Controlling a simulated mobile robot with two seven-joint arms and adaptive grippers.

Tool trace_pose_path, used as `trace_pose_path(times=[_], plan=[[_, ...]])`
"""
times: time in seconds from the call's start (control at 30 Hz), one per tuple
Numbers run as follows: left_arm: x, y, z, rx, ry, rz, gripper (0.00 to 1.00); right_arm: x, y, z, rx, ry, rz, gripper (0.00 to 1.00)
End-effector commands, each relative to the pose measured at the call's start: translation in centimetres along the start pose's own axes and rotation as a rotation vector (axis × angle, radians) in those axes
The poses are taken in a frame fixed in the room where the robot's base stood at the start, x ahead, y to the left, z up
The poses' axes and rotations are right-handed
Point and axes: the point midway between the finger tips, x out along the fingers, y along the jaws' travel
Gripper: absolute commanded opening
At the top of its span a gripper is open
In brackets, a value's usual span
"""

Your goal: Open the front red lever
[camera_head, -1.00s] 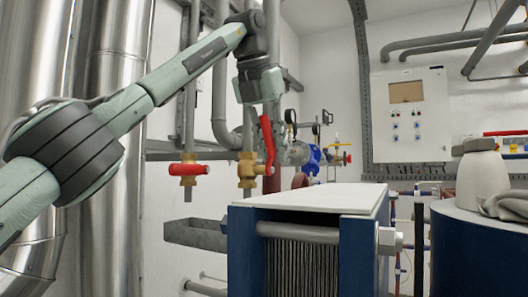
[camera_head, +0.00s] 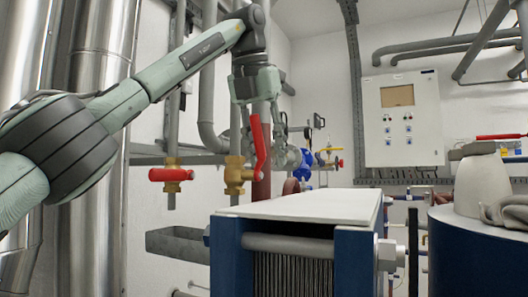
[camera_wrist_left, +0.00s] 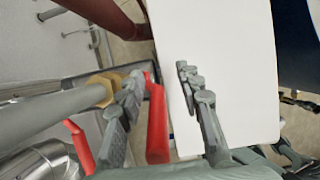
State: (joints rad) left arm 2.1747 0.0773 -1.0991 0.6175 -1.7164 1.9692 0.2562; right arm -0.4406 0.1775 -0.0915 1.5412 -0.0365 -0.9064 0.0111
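The front red lever (camera_head: 259,147) stands roughly upright on a brass valve (camera_head: 237,175) on a vertical grey pipe. My left gripper (camera_head: 262,133) points down over the lever's upper part. In the left wrist view the lever (camera_wrist_left: 157,122) lies between the two spread fingers of the left gripper (camera_wrist_left: 160,95), nearer the left finger. The gripper is open; whether a finger touches the lever I cannot tell. A second valve with a red handle (camera_head: 170,174) lies level on the pipe to the left. My right gripper is not in view.
A plate exchanger with a white top (camera_head: 305,206) stands to the right, close beside the left gripper's right finger. A grey trough (camera_head: 178,244) is below the valves. A blue valve (camera_head: 304,163) and gauges sit behind. A control cabinet (camera_head: 405,118) hangs on the back wall.

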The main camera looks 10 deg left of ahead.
Motion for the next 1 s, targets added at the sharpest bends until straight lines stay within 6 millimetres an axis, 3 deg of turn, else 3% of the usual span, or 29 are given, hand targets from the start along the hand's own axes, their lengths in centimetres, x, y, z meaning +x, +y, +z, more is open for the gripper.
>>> trace_pose_path(times=[0.27, 0.5, 1.0], plan=[[-0.3, 0.2, 0.0, -0.003, 0.000, 0.003, 0.35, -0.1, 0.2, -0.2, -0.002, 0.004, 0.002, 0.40], [-2.9, 0.1, 0.0, -0.005, -0.001, 0.003, 0.35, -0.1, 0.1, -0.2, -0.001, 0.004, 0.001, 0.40], [-6.3, 0.2, -0.4, 0.004, -0.027, 0.011, 0.35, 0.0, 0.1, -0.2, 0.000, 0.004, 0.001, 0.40]])
